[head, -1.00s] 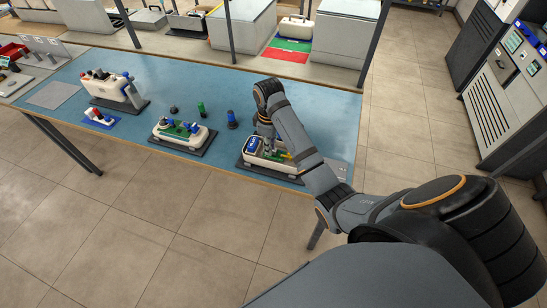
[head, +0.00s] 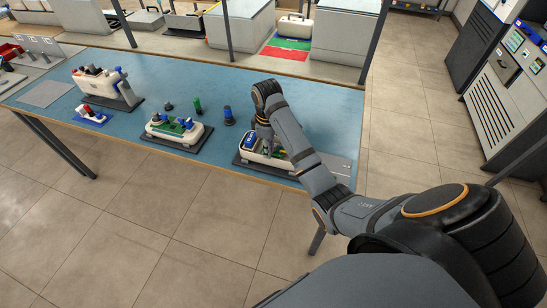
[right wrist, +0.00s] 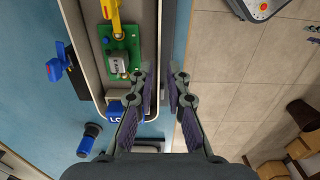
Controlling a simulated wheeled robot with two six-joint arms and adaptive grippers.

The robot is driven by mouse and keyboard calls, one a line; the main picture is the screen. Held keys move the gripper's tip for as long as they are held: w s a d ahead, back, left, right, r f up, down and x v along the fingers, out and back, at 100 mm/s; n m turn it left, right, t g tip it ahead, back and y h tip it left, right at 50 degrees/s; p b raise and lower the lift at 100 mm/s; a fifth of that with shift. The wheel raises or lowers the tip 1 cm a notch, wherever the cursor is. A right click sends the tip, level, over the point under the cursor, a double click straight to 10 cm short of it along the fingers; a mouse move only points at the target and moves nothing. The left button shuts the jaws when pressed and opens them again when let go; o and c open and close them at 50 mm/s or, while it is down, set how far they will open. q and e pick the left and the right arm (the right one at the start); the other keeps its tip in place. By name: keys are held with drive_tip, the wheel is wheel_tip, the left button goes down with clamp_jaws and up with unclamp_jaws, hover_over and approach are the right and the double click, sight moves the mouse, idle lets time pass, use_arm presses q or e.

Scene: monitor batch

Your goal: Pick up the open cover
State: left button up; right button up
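An open cream shell (head: 246,157) with parts inside lies on a dark base at the right end of the blue table. My right arm hides part of it in the head view. In the right wrist view, its long wall (right wrist: 153,30) runs up the picture, with a green board (right wrist: 121,50) and a blue block (right wrist: 117,108) inside. My right gripper (right wrist: 161,80) is open, one finger over the inner side of this wall and the other outside it. I cannot tell whether they touch it. In the head view the right gripper (head: 267,138) points down at the shell. The left gripper is out of view.
A second cream shell with a green board (head: 176,128) and a standing cream unit (head: 100,82) are farther left. Blue and green knobs (head: 228,116) stand between the shells. The table's front edge is close to the right shell; tiled floor is open beyond.

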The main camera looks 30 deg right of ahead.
wheel_tip(320, 180, down, 4)
drive_tip(key=shift+w+r+b, duration=0.1)
drive_tip(key=shift+r+b, duration=0.1)
drive_tip(key=shift+b, duration=0.6)
drive_tip(key=shift+f, duration=0.1)
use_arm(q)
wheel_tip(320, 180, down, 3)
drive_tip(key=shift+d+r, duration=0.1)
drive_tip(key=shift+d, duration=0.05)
use_arm(e)
clamp_jaws()
drive_tip(key=shift+r, duration=0.2)
